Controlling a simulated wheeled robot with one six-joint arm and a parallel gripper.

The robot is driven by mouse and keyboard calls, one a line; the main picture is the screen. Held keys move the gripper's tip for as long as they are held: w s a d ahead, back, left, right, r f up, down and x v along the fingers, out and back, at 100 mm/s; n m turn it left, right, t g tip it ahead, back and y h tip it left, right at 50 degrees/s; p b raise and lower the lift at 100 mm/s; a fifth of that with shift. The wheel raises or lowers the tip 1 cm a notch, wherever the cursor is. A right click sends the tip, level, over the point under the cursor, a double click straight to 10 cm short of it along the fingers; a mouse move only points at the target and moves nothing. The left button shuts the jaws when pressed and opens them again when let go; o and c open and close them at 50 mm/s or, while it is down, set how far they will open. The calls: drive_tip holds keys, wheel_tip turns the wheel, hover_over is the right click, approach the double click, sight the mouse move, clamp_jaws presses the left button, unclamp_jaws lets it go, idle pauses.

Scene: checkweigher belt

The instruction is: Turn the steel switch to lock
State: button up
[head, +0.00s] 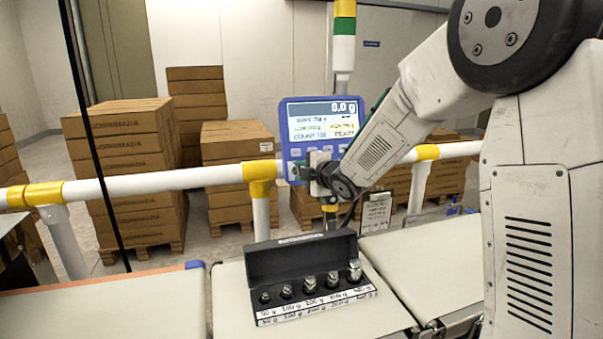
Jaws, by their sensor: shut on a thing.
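The blue weigher panel (318,125) stands upright behind the belt, with a lit screen reading 0.0 g, a COUNT line and READY. My gripper (306,173) reaches in from the right and is at the lower edge of this panel. Its jaws are shut on the steel switch there. The switch itself is hidden by the fingers and wrist, so its angle and any lock marking cannot be read.
A black case (300,258) of several steel weights stands open on the middle belt (235,300), below my gripper. A white and yellow guard rail (160,182) runs behind. Stacked cartons (125,155) stand beyond. The left belt (110,310) is clear.

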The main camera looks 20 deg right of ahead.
drive_tip(key=shift+n, duration=0.5)
drive_tip(key=o, duration=0.7)
drive_tip(key=shift+s, duration=0.1)
drive_tip(key=v, duration=0.7)
drive_tip(key=shift+s+r, duration=0.15)
drive_tip(key=shift+s, duration=0.15)
drive_tip(key=shift+d, duration=0.1)
